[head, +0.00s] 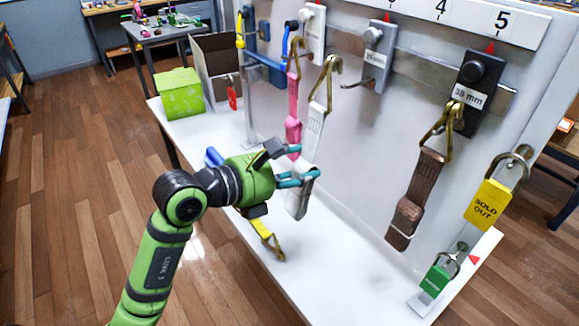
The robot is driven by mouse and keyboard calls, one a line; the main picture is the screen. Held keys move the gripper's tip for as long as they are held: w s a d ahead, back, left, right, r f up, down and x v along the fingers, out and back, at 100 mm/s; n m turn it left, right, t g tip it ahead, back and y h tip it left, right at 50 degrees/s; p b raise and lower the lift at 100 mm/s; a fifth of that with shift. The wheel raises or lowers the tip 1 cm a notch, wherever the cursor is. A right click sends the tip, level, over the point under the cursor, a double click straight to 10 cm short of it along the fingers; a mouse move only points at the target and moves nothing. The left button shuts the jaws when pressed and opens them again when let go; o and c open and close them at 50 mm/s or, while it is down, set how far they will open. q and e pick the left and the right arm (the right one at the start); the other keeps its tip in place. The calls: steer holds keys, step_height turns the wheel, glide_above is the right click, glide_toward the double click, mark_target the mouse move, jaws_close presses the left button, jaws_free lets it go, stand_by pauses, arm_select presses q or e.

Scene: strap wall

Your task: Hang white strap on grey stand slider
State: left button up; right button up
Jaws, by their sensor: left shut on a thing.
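The white strap (311,135) stands upright, with its brass hook (327,78) at the top. My left gripper (301,178) is shut on the lower part of the strap, near its folded end. The grey slider (379,52) is on the wall rail, right of the strap's hook in the picture. It has a knob, a small label and a metal peg (354,85) pointing left, which looks bare. The brass hook appears apart from the peg. My right gripper is not in view.
A pink strap (294,92) hangs left of the white one, below a white slider (313,30). A brown strap (417,190) hangs on the black slider (482,75). A yellow padlock (487,205) is at right. A yellow strap (265,236) lies on the white shelf (318,270).

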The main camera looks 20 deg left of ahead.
arm_select(q)
steer(key=b+x, duration=0.1)
steer(key=x, duration=0.6)
steer(key=shift+d, duration=0.15)
stand_by(0.6)
stand_by(0.6)
steer(key=o, duration=1.4)
